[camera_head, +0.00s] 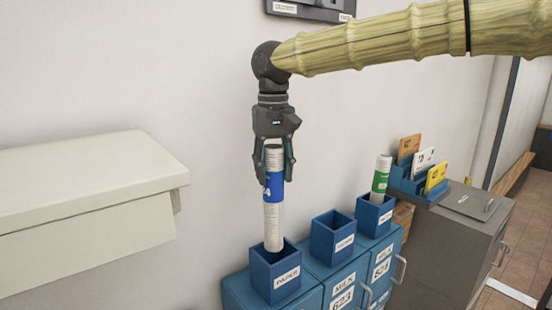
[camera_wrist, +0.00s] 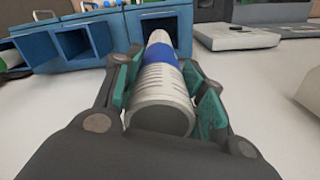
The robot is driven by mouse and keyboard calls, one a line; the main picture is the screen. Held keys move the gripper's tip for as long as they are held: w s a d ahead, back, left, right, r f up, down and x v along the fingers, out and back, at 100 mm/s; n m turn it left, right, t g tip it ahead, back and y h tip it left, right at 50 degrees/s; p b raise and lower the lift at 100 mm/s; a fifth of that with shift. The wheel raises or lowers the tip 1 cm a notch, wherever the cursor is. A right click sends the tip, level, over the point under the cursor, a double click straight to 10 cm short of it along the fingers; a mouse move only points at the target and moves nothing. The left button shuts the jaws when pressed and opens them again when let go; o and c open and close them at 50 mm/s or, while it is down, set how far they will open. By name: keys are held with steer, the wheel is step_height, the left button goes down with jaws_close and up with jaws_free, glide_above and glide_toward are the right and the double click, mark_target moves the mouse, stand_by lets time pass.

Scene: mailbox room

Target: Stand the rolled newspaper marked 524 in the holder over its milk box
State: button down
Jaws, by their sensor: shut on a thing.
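The rolled newspaper (camera_head: 273,222) is white with a blue band; only a "4" at the end of its mark is readable. My gripper (camera_head: 274,160) is shut on its upper part, and the roll hangs upright. Its lower end is at the opening of the leftmost blue holder (camera_head: 284,287), labelled PAPER; how far inside it is I cannot tell. In the wrist view, the roll (camera_wrist: 165,85) lies between my fingers and points at that holder (camera_wrist: 185,22). The blue milk box (camera_head: 237,292) under this holder shows no readable number.
A middle holder (camera_head: 331,240) is empty, over a milk box marked 623. A right holder (camera_head: 374,217) holds a green-banded roll (camera_head: 381,178). A letter rack (camera_head: 420,185) stands on a grey cabinet (camera_head: 450,235). A cream wall box (camera_head: 90,195) juts out at left.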

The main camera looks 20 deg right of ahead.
mark_target(278, 182)
steer(key=shift+w+d+f, duration=0.1)
steer(key=shift+w+f, duration=0.1)
steer(key=shift+f, duration=0.15)
steer(key=shift+s+d+f, duration=0.1)
steer(key=shift+s+f, duration=0.1)
steer(key=shift+f, duration=0.05)
steer(key=shift+s+f, duration=0.2)
steer(key=shift+s, duration=0.45)
steer(key=shift+s+f, duration=0.2)
steer(key=shift+s, duration=0.4)
steer(key=w+f, duration=0.2)
steer(key=f, duration=0.1)
steer(key=shift+f, duration=0.3)
steer(key=shift+s+f+b, duration=0.25)
steer(key=shift+f+b, duration=0.55)
steer(key=shift+f, duration=0.65)
steer(key=shift+s+f, duration=0.1)
steer(key=shift+s, duration=0.05)
